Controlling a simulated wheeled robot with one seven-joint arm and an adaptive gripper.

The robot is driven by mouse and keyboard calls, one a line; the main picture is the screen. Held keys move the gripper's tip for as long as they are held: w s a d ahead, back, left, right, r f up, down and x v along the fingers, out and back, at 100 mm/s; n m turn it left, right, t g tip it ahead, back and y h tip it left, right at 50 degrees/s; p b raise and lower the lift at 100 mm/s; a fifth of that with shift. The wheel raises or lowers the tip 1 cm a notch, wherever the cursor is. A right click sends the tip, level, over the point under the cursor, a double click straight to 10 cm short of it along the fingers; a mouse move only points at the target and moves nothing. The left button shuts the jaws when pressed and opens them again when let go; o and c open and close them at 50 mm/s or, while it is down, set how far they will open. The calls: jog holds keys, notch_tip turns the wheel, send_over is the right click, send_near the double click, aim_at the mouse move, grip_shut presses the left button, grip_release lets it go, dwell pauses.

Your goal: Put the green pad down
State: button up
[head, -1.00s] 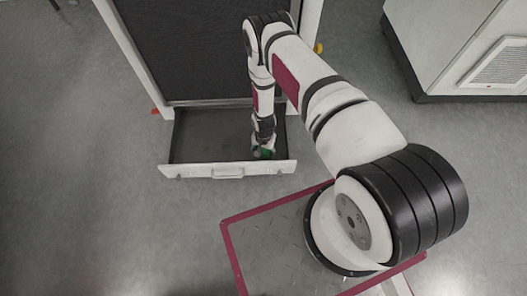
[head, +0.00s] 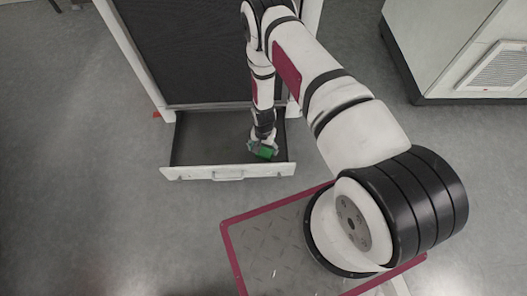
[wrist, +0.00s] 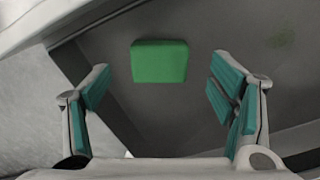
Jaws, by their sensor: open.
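The green pad (wrist: 159,62) is a bright green rounded square. In the wrist view it shows over the grey floor of the open drawer, between and just past my fingertips. It also shows in the head view (head: 265,152) at the right end of the drawer. My gripper (wrist: 160,68) is open, with teal-lined fingers spread wide and a clear gap on each side of the pad. In the head view my gripper (head: 260,145) points down into the drawer. I cannot tell whether the pad lies flat on the drawer floor.
The pulled-out drawer (head: 228,172) has a pale front with a handle, below a dark-panelled cabinet (head: 185,50). Its left part is empty. A white cabinet with a vent (head: 497,62) stands at the right.

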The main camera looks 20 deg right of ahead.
notch_tip(320, 180, up, 6)
jog(key=p, duration=0.1)
notch_tip(320, 180, up, 41)
jog(key=n, duration=0.4)
send_over(263, 154)
jog(key=s+r+n, duration=0.2)
jog(key=s+r, duration=1.3)
jog(key=r, duration=0.1)
jog(key=s+d+r+n, duration=0.1)
jog(key=s+r, duration=0.2)
jog(key=s, duration=1.3)
jog(key=shift+s+r+n+t, duration=0.15)
jog(key=shift+s+n+t, duration=0.15)
jog(key=shift+n, duration=0.1)
jog(key=shift+w, duration=0.1)
notch_tip(263, 154, up, 24)
jog(key=t+p, duration=0.3)
jog(key=p, duration=1.9)
jog(key=shift+t, duration=0.3)
